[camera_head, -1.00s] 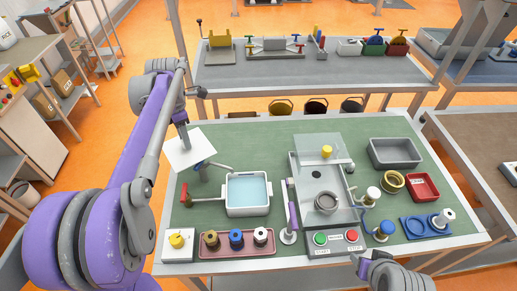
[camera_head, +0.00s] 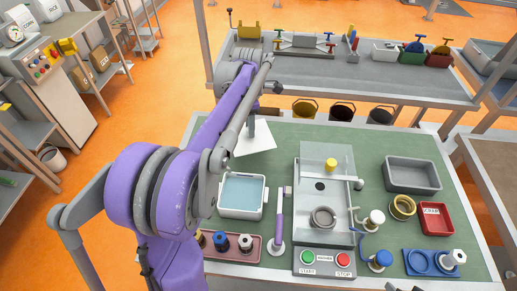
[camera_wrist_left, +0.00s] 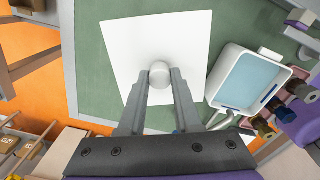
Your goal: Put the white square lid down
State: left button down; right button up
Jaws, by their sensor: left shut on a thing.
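The white square lid (camera_head: 263,142) is over the back left part of the green table (camera_head: 300,130), behind the basin of blue liquid (camera_head: 243,192). My left gripper (camera_wrist_left: 160,80) has its two fingers on either side of the lid's pale round knob (camera_wrist_left: 160,68) and is shut on it. The lid (camera_wrist_left: 130,45) looks roughly level in the left wrist view, with green surface around it. I cannot tell whether it touches the table. My left arm hides part of the lid in the head view. My right gripper is out of view.
A machine with a clear cover (camera_head: 326,160) stands to the right of the lid. A pink tray (camera_head: 250,248) with several spools lies in front of the basin. A grey bin (camera_head: 412,188) and a red bin (camera_head: 436,220) are at the right. Green surface is free behind the basin.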

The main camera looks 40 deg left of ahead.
aim_at(250, 143)
pick_arm(q)
notch_tip(250, 143, down, 4)
jog(key=shift+a+f, duration=0.1)
jog(key=shift+a, duration=0.05)
jog(key=shift+f, duration=1.9)
jog(key=shift+f, duration=0.1)
jog(key=c, duration=1.1)
grip_release()
jog(key=shift+f, duration=0.15)
jog(key=o, duration=0.5)
notch_tip(250, 143, up, 13)
jog(key=shift+f, duration=0.2)
